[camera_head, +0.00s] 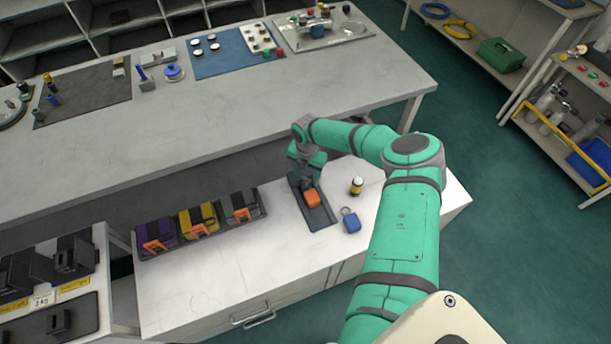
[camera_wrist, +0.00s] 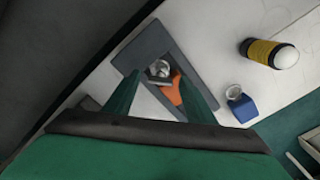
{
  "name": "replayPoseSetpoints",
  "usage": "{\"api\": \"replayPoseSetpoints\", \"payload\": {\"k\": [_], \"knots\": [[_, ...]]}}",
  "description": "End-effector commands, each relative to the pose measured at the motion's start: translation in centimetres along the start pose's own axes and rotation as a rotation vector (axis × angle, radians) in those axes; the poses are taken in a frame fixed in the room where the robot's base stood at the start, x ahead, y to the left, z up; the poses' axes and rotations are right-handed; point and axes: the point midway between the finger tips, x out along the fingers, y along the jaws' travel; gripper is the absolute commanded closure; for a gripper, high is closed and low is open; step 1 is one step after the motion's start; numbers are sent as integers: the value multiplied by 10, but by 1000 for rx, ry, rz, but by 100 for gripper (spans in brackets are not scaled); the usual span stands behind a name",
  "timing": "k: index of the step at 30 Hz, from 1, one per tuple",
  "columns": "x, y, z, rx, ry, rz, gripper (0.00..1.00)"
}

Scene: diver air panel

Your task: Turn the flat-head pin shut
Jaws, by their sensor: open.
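In the wrist view, a small silver round part (camera_wrist: 159,69), which looks like the flat-head pin, sits beside an orange block (camera_wrist: 172,90) on a dark grey plate (camera_wrist: 152,42). Its turned angle is too small to tell. The two green fingers of my gripper (camera_wrist: 161,80) are spread apart, with the silver part and the orange block showing between them. In the head view, my gripper (camera_head: 309,184) is low over the plate (camera_head: 320,217), just behind the orange block (camera_head: 312,197). My gripper hides the silver part there. I cannot tell whether a finger touches anything.
Right of the plate stand a yellow-banded bottle (camera_head: 356,186) and a blue padlock-like block (camera_head: 351,221). A rack with purple, yellow and dark units (camera_head: 200,222) lies to the left. A long bench (camera_head: 215,120) with tools stands behind. The white counter's front is clear.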

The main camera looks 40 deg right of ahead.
Motion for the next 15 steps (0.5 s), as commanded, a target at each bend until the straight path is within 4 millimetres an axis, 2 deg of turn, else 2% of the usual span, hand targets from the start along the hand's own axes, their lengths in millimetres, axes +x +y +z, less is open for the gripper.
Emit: {"api": "replayPoseSetpoints", "payload": {"k": [2, 7, 15], "knots": [[0, 0, 0, 1, 0, 0, 50], [0, 2, -1, -3, 0, -1, 91], [0, 2, -3, -4, 2, -4, 91]]}}
